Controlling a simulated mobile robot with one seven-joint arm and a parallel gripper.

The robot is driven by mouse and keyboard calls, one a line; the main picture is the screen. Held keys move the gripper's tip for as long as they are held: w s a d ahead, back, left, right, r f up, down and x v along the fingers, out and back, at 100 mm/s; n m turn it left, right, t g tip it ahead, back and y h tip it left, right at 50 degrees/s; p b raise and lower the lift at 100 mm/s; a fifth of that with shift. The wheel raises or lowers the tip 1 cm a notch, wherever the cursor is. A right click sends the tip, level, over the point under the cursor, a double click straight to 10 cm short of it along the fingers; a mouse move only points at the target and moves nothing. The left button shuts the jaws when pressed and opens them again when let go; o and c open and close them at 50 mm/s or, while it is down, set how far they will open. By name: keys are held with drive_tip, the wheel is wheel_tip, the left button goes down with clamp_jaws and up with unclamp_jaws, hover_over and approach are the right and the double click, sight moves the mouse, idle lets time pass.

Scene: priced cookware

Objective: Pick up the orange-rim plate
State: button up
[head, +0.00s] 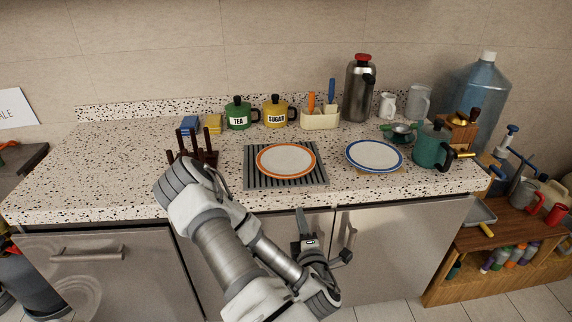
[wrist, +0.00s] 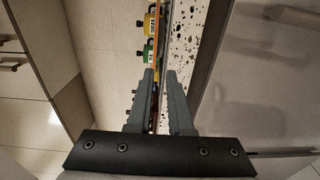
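The orange-rim plate (head: 286,160), white with an orange band, lies flat on a dark ribbed mat (head: 254,181) on the speckled counter. My gripper (head: 301,213) is at the counter's front edge, nearer to me than the plate and apart from it in the head view. In the wrist view, the two grey fingers of my gripper (wrist: 159,74) stand apart with nothing held between them. A thin orange edge, seemingly the plate's rim (wrist: 157,66), shows edge-on beyond the fingertips.
A blue-rim plate (head: 374,155) lies right of the mat, with a green teapot (head: 431,147) beyond it. A dark wooden rack (head: 205,151) stands left of the mat. Green tea (head: 238,115) and yellow sugar (head: 275,113) canisters and a utensil holder (head: 320,119) stand behind. The counter's left part is clear.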

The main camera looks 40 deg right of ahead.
drive_tip(key=b, duration=0.9)
approach(290, 178)
drive_tip(key=shift+s+a+f, duration=0.4)
drive_tip(key=shift+s+f, duration=0.05)
drive_tip(key=shift+s, duration=0.05)
drive_tip(key=shift+b, duration=0.65)
drive_tip(key=x, duration=0.4)
drive_tip(key=shift+r, duration=0.3)
drive_tip(key=shift+x, duration=3.15)
drive_tip(key=shift+s+d+r, duration=0.1)
drive_tip(key=shift+s+d, duration=0.05)
clamp_jaws()
